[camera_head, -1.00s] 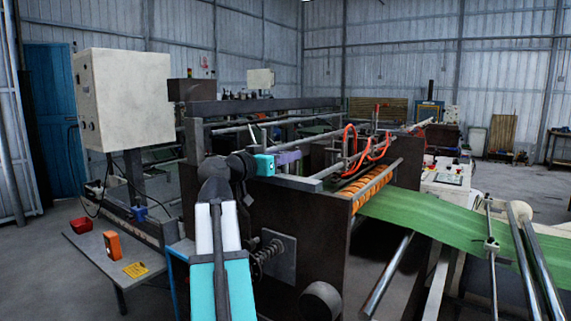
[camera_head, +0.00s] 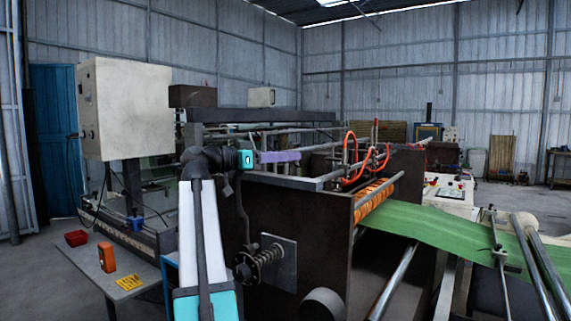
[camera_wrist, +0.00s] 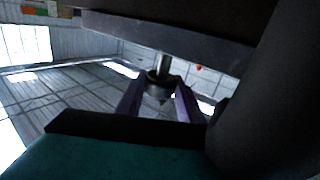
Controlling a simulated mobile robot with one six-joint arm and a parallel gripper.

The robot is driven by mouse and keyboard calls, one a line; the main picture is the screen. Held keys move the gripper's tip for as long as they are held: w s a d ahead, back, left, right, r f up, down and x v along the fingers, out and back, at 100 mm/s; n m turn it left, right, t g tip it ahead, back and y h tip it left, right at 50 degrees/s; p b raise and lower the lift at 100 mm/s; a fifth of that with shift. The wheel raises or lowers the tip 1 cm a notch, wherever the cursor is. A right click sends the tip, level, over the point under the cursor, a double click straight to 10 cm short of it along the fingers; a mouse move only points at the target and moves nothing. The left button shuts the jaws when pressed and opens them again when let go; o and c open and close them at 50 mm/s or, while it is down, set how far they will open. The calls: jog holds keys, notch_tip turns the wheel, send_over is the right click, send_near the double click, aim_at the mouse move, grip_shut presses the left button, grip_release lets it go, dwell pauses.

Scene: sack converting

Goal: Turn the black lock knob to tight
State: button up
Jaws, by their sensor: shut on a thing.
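The black lock knob (camera_wrist: 158,79) is a dark round piece on a short metal shaft, seen in the middle of the wrist view. My gripper (camera_wrist: 157,88) has its two purple fingers on either side of the knob and is shut on it. In the head view the purple gripper (camera_head: 281,157) reaches right from my teal wrist, just above the dark machine side. There the knob cannot be made out. Whether the knob is tight or loose cannot be told.
The dark machine frame (camera_head: 300,215) fills the middle, with a spring-loaded shaft (camera_head: 265,256) on its side. Green sheet (camera_head: 430,228) runs off orange rollers to the right. A table (camera_head: 92,262) with an orange box (camera_head: 107,257) stands left. A dark beam crosses the wrist view.

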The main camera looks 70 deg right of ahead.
jog(key=shift+w+d+m+g+y+b, duration=0.1)
jog(key=shift+m+g+y+b, duration=0.7)
jog(key=shift+m+g+y, duration=0.65)
jog(key=shift+m+y, duration=0.35)
jog(key=shift+y, duration=0.6)
jog(key=shift+m+g+y+b, duration=0.3)
jog(key=shift+g+y+b, duration=0.05)
jog(key=shift+y, duration=0.05)
jog(key=o, duration=1.1)
jog(key=shift+c, duration=0.2)
jog(key=b+v, duration=0.1)
jog(key=v, duration=1.2)
jog(key=shift+w+a, duration=0.25)
jog(key=shift+a, duration=0.05)
